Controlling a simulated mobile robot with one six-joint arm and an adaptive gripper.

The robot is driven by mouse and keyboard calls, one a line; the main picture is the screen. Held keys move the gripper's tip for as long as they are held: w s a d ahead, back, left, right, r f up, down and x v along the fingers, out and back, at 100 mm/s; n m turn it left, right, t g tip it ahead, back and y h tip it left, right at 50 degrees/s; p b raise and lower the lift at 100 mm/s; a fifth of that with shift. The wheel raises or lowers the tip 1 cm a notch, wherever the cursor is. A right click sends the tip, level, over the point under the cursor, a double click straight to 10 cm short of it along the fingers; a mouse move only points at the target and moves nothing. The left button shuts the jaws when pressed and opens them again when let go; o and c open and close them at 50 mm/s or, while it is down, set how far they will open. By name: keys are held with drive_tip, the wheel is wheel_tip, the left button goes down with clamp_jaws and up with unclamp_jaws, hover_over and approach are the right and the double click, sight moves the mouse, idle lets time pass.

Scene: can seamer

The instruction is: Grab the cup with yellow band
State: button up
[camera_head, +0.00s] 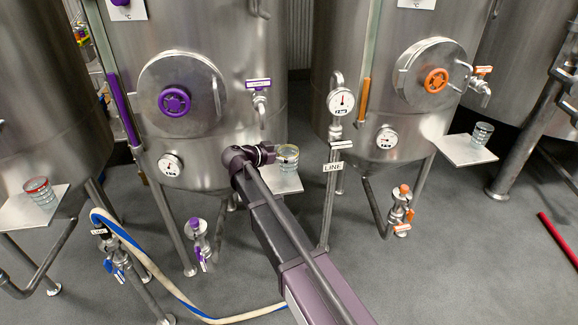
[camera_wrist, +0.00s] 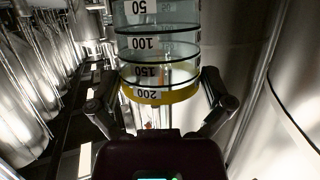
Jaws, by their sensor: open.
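The clear cup with a yellow band (camera_head: 288,157) stands on a small shelf (camera_head: 285,183) in front of the middle tank. In the wrist view this cup (camera_wrist: 158,55) appears upside down, with black volume marks and its yellow band at the lower end. My gripper (camera_wrist: 157,92) is open, with one finger on each side of the cup near the band. I cannot tell whether either finger touches the glass. In the head view my arm hides the gripper's fingers and part of the shelf.
A cup with a red band (camera_head: 39,191) stands on a left shelf, and a dark-banded cup (camera_head: 482,133) on a right shelf. A purple-wheel tank hatch (camera_head: 178,95), a pressure gauge pipe (camera_head: 340,102) and a purple valve (camera_head: 196,230) are near my arm. A hose (camera_head: 165,283) lies on the floor.

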drive_tip(key=shift+w+d+f, duration=0.2)
drive_tip(key=shift+w+d, duration=0.15)
drive_tip(key=shift+d, duration=0.1)
drive_tip(key=c, duration=0.7)
